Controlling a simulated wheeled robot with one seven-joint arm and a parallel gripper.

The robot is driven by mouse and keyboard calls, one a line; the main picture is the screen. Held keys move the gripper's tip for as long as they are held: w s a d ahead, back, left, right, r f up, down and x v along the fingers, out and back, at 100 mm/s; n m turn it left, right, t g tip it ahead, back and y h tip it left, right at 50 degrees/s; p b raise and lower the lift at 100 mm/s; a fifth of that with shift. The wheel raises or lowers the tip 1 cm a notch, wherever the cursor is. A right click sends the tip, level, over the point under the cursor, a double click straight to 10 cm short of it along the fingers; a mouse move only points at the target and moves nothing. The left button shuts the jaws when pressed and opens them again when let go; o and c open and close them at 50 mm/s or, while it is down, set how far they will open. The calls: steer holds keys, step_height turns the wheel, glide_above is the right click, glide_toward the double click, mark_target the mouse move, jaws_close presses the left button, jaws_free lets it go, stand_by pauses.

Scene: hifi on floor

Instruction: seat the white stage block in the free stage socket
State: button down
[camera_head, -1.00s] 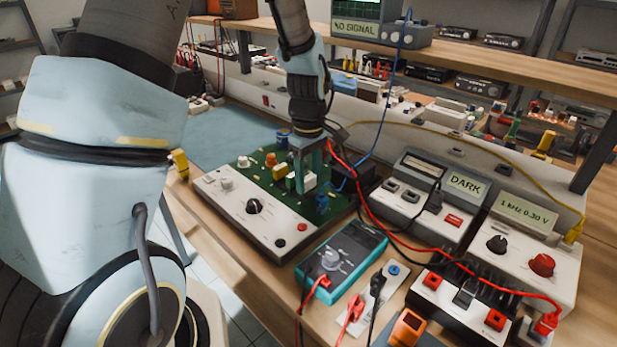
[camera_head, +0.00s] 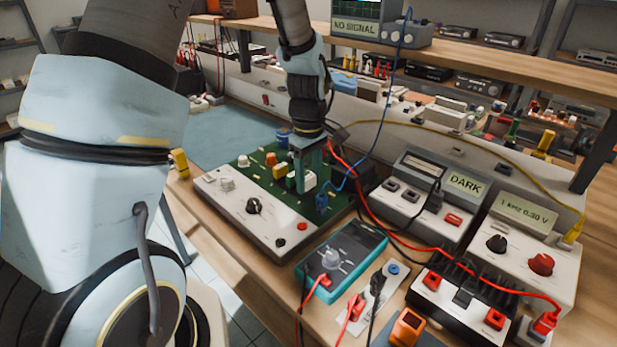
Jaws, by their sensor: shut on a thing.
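My gripper (camera_head: 308,176) points down over the green circuit board of the amplifier panel (camera_head: 290,222). It is shut on the white stage block (camera_head: 306,183), which is low at the board. Its fingers partly cover the block, so I cannot tell whether it touches or sits in a socket. The free stage socket is not distinguishable under the gripper. A yellow block (camera_head: 280,172) and an orange-red part (camera_head: 271,159) stand on the board left of the gripper. A blue clip (camera_head: 321,201) is just right of it.
A blue lead and a red lead run close to my gripper on its right. A teal multimeter (camera_head: 345,254) lies in front of the panel. A unit reading DARK (camera_head: 466,184) stands to the right. A blue mat (camera_head: 225,135) lies bare behind left.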

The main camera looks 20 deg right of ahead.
steer(key=shift+f+b, duration=0.4)
steer(key=shift+f, duration=0.4)
stand_by(0.5)
steer(key=shift+c, duration=1.1)
jaws_free()
steer(key=shift+r, duration=0.1)
step_height(320, 180, up, 11)
steer(key=shift+f+b, duration=0.15)
steer(key=shift+b, duration=0.75)
steer(key=s+a+f+m, duration=0.1)
steer(key=s+a+m, duration=0.1)
steer(key=a, duration=1.1)
steer(key=s+a+f+m+t, duration=0.1)
steer(key=a+m, duration=0.3)
steer(key=a, duration=0.9)
steer(key=shift+s+f+t, duration=0.3)
steer(key=shift+s+f, duration=0.25)
steer(key=shift+s, duration=0.2)
